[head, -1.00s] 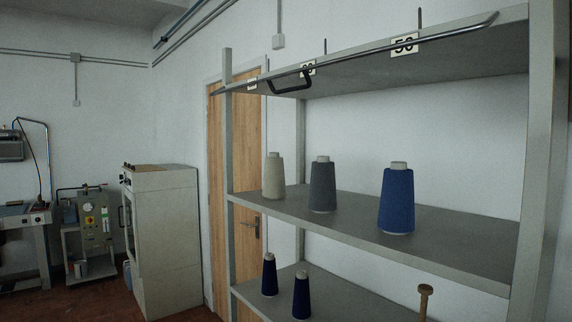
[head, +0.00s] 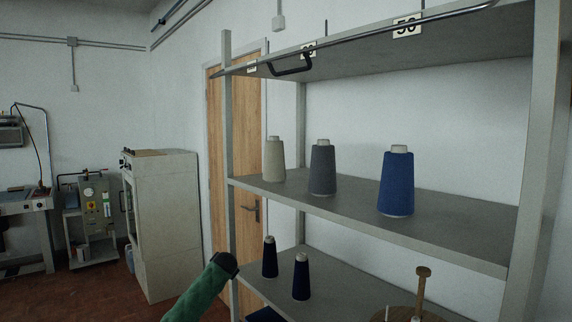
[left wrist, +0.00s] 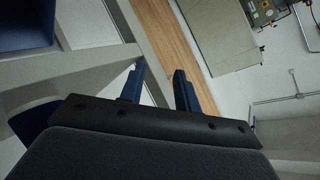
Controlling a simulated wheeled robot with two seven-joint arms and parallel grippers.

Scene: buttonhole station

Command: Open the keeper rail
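The keeper rail (head: 400,32) is a thin metal bar running along the front of the top shelf (head: 440,45), in front of number cards. A black handle (head: 291,69) hangs from its left part. Nothing touches the rail or handle. My left gripper shows in the left wrist view (left wrist: 158,73), its two dark blue fingers apart with nothing between them. In the head view, a green arm section with a dark end (head: 226,263), which seems to be mine, is low beside the left post, well below the handle. My right gripper is not in view.
Cream (head: 274,160), grey (head: 322,168) and blue (head: 397,181) cones stand on the middle shelf (head: 450,228). Two navy cones (head: 270,258) stand on the lower shelf. A wooden peg (head: 422,285) rises at lower right. The left post (head: 229,150) is near my arm.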

